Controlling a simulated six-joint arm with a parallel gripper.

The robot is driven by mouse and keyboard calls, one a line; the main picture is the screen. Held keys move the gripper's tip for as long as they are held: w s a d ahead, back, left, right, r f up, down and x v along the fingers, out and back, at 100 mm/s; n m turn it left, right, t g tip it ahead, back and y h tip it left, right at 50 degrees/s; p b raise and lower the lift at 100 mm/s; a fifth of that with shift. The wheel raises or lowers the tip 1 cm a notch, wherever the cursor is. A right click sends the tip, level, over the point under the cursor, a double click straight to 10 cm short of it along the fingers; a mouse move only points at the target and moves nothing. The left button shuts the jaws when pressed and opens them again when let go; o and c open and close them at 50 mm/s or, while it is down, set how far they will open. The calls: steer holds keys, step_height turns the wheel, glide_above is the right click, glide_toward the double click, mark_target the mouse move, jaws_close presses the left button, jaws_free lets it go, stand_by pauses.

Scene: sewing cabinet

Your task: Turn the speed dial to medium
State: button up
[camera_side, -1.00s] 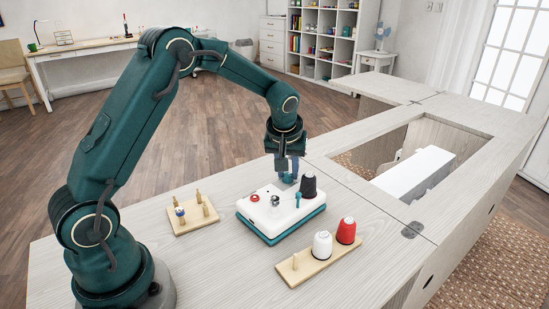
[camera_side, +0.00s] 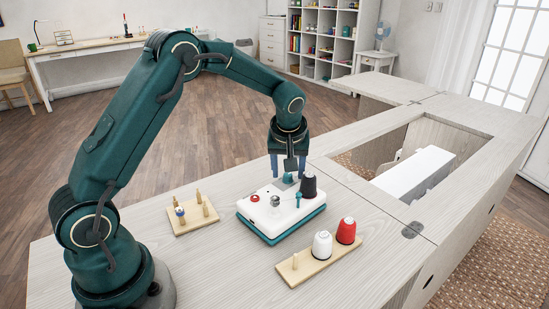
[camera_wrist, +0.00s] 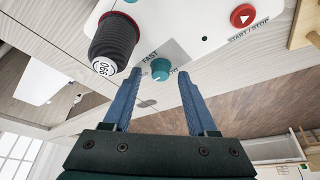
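The speed dial (camera_wrist: 160,69) is a small teal knob on a grey label plate with "FAST" on one side and a partly hidden "LOW" on the other. In the side view the dial (camera_side: 288,178) sits on the far edge of the white machine with a teal base (camera_side: 270,213). My gripper (camera_side: 288,172) points down over it, its two blue fingers apart. In the wrist view my gripper (camera_wrist: 160,74) is open and empty, with the dial between the fingertips in the picture. Contact is not visible. I cannot tell the dial's exact setting.
A black thread cone (camera_wrist: 113,40) stands close beside the dial. A red start/stop button (camera_wrist: 243,15) is on the same top. A wooden stand with white (camera_side: 322,245) and red (camera_side: 346,231) cones is in front; a small peg board (camera_side: 192,215) is left.

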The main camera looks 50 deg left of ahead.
steer(key=shift+v, duration=2.55)
steer(key=s+d+r+m+t+h, duration=0.1)
steer(key=s+d+r+t, duration=0.1)
steer(key=s+r, duration=0.25)
steer(key=s+d+r+m+t, duration=0.1)
steer(key=s+d+r, duration=0.25)
steer(key=r, duration=0.25)
steer(key=s+d+f+m+h, duration=0.1)
steer(key=s+d+f+m, duration=0.1)
steer(key=s+m, duration=0.2)
steer(key=s+d+f+m+h, duration=0.1)
steer(key=s+d+f+m, duration=0.1)
steer(key=s, duration=0.7)
steer(key=shift+s+f+m, duration=0.25)
steer(key=shift+f+m, duration=0.2)
steer(key=shift+m, duration=0.45)
